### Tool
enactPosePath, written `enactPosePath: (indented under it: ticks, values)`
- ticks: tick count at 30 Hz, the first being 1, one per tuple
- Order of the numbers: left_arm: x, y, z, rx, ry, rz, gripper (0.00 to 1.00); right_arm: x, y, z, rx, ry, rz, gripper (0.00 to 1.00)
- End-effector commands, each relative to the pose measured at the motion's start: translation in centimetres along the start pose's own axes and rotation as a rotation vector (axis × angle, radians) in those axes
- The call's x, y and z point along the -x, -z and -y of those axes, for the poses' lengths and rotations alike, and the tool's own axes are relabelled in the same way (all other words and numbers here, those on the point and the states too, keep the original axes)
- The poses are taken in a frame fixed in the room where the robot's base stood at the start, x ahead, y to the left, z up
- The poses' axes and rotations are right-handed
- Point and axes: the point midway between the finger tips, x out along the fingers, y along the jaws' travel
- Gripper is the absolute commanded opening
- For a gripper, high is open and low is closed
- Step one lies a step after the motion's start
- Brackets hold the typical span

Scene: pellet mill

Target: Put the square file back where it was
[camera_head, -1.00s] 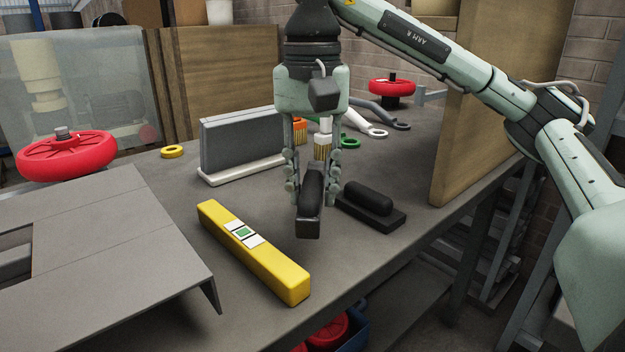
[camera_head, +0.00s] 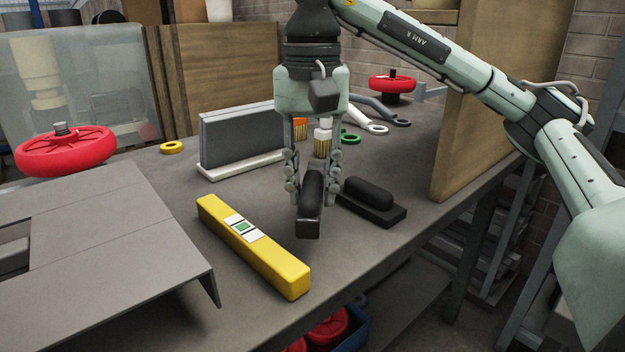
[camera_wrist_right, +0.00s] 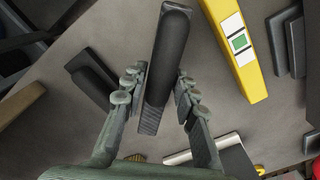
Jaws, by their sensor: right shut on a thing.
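My right gripper (camera_head: 311,190) is shut on a black, elongated bar, which I take to be the square file (camera_head: 310,218). It hangs between the fingers above the grey bench. In the right wrist view the file (camera_wrist_right: 166,60) lies between the two fingers (camera_wrist_right: 160,100), its near end finely ribbed. I cannot tell its full shape, as the fingers cover part of it. A black block with a rounded grip (camera_head: 372,198) lies on the bench just right of the gripper. My left gripper is not in view.
A yellow bar with a white and green label (camera_head: 255,248) lies left of the gripper. A grey plate in a white stand (camera_head: 238,140) is behind it. Ring-ended tools (camera_head: 376,128) lie farther back. A wooden panel (camera_head: 480,110) stands at right. Bare bench lies around the yellow bar.

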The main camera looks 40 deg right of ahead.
Motion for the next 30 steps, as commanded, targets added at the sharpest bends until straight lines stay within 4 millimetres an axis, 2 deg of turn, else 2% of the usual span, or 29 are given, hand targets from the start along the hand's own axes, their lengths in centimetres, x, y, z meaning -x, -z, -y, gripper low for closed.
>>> enactPosePath:
  ticks: [17, 30]
  values:
    - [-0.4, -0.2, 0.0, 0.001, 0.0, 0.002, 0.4, -0.4, 0.0, 0.0, -0.001, 0.002, -0.001, 0.0]
    - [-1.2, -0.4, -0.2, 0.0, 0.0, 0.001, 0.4, -1.8, 0.0, 0.0, -0.001, 0.002, -0.002, 0.0]
